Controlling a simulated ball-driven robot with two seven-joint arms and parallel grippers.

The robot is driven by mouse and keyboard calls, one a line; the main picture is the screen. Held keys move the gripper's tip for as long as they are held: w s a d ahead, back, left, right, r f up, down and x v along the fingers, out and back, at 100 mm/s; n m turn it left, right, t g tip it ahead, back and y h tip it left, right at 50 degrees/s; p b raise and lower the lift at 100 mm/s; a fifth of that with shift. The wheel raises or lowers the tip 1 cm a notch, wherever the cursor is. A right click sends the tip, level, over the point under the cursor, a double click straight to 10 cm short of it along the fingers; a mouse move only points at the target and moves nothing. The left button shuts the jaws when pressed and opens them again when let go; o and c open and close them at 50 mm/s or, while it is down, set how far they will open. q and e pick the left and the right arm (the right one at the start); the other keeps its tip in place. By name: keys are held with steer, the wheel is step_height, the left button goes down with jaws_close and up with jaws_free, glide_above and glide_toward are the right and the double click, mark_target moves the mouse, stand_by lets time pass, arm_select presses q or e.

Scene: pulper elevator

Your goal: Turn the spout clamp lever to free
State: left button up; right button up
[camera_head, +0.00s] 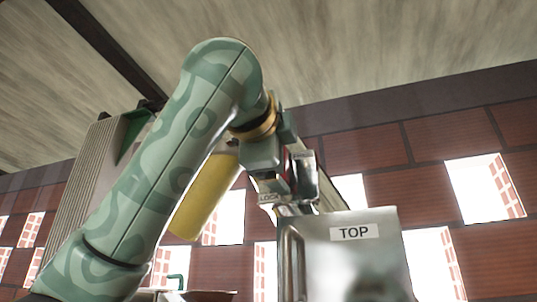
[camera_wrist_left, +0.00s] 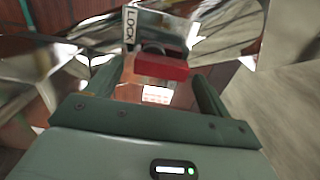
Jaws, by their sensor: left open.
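My left gripper (camera_head: 281,182) is at the metal spout assembly in the middle of the head view. In the left wrist view its two green fingers (camera_wrist_left: 155,72) stand apart. A red block (camera_wrist_left: 160,68), apparently the grip of the clamp lever, lies between or just beyond the fingertips. I cannot tell whether the fingers touch it. No label reading free is visible. The gripper hides most of the lever in the head view. My right gripper is out of view.
A shiny metal box with a TOP label (camera_head: 355,233) stands close on the right below the gripper. A yellow cylinder (camera_head: 204,196) is behind my left arm. A ribbed grey panel (camera_head: 84,190) stands at the left. The brick wall (camera_head: 435,137) with bright openings is behind.

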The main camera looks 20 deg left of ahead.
arm_select(q)
steer(key=s+b, duration=0.7)
steer(key=s, duration=0.9)
steer(key=shift+a, duration=0.2)
